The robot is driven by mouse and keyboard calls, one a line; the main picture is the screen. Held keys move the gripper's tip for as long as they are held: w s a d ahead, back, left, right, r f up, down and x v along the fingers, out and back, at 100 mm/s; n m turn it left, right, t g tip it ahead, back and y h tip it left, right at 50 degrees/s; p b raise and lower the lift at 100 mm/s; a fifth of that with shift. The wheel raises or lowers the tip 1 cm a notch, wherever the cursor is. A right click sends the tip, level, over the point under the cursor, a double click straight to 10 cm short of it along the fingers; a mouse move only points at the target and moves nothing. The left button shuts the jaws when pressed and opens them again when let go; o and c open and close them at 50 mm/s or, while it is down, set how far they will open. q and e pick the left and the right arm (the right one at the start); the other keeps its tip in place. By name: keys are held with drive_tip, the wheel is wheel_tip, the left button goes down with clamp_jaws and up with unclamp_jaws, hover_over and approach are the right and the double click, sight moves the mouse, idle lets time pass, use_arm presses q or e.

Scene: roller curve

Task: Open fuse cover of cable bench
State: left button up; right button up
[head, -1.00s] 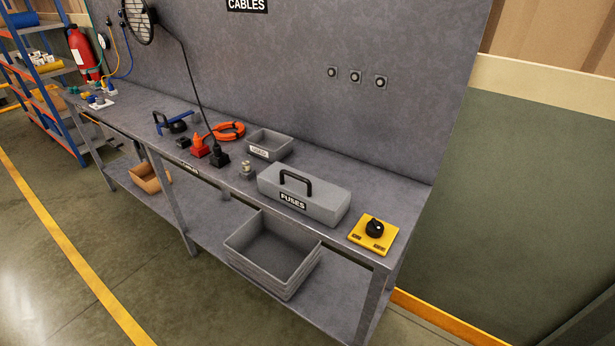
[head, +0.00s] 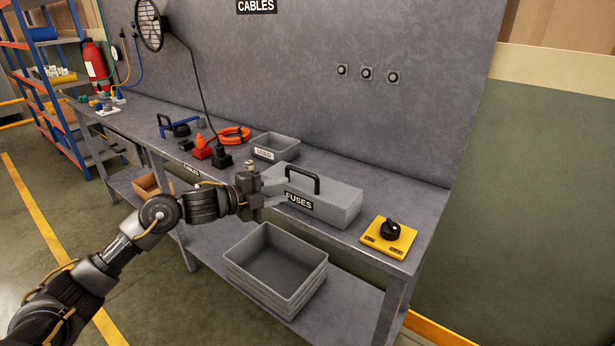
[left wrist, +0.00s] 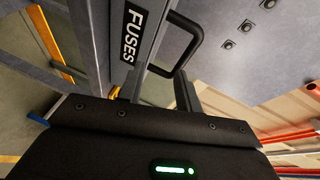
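The fuse cover (head: 335,201) is a grey box with a FUSES label on its front and a black handle (head: 303,177) on top. It sits closed on the bench, near its right end. My left gripper (head: 280,191) reaches in from the left, at the left end of the cover, below and left of the handle. In the left wrist view its two fingers (left wrist: 160,88) stand apart with nothing visibly held between them. The handle (left wrist: 188,52) shows just beyond the fingertips there, beside the label. Whether the fingers touch the cover I cannot tell. My right gripper is not in view.
A yellow plate with a black rotary knob (head: 390,232) lies right of the cover. A small grey tray (head: 287,143), an orange cable coil (head: 235,133) and black and red plugs lie behind and left. An empty grey crate (head: 315,285) is on the lower shelf.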

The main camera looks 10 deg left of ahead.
sight(300, 172)
use_arm(q)
wheel_tip(300, 172, up, 4)
drive_tip(key=a+m+h, duration=0.1)
drive_tip(key=a+m, duration=0.1)
drive_tip(key=shift+g, duration=0.3)
drive_tip(key=p+x, duration=0.2)
drive_tip(key=x, duration=0.8)
drive_tip(key=shift+w+d+f, duration=0.2)
drive_tip(key=shift+w+d, duration=0.25)
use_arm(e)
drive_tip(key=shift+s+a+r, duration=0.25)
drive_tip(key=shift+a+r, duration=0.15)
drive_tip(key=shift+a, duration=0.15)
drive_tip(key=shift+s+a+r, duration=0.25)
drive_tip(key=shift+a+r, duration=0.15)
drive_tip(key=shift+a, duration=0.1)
